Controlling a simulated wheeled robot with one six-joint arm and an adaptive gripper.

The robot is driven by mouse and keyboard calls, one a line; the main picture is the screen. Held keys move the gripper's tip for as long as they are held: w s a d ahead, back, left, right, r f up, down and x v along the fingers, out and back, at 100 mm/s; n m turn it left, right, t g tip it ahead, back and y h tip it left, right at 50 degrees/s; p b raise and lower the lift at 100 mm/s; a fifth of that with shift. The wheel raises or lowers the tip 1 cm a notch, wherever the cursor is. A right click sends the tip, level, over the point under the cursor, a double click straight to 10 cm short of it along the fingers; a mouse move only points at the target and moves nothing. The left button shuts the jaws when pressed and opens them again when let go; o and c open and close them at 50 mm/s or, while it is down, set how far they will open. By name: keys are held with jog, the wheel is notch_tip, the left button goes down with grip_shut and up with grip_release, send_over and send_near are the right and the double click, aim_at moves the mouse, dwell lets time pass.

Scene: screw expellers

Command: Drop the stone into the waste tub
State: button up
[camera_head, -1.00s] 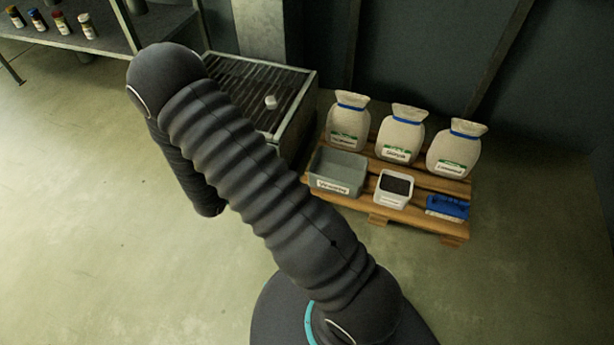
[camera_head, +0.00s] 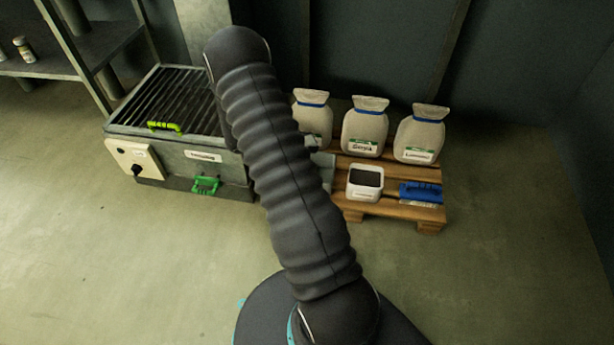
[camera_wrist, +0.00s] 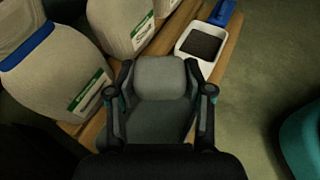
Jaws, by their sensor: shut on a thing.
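My gripper (camera_wrist: 160,72) is shut on a grey, round-edged stone (camera_wrist: 160,80), which fills the space between the fingertips in the wrist view. The height of the stone over the pallet is unclear.
The wooden pallet (camera_head: 395,208) also holds a white box of dark material (camera_head: 366,181), a blue brush (camera_head: 421,192) and tied sacks (camera_head: 366,127) along the back. Left of it stands a grated machine (camera_head: 170,98) with green handles. The floor in front is clear.

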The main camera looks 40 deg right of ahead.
notch_tip(320, 180, down, 6)
jog(key=b, duration=0.3)
dwell(0.3)
jog(key=o, duration=1.3)
jog(key=v, duration=1.2)
jog(key=shift+d, duration=0.1)
jog(key=shift+r, duration=0.1)
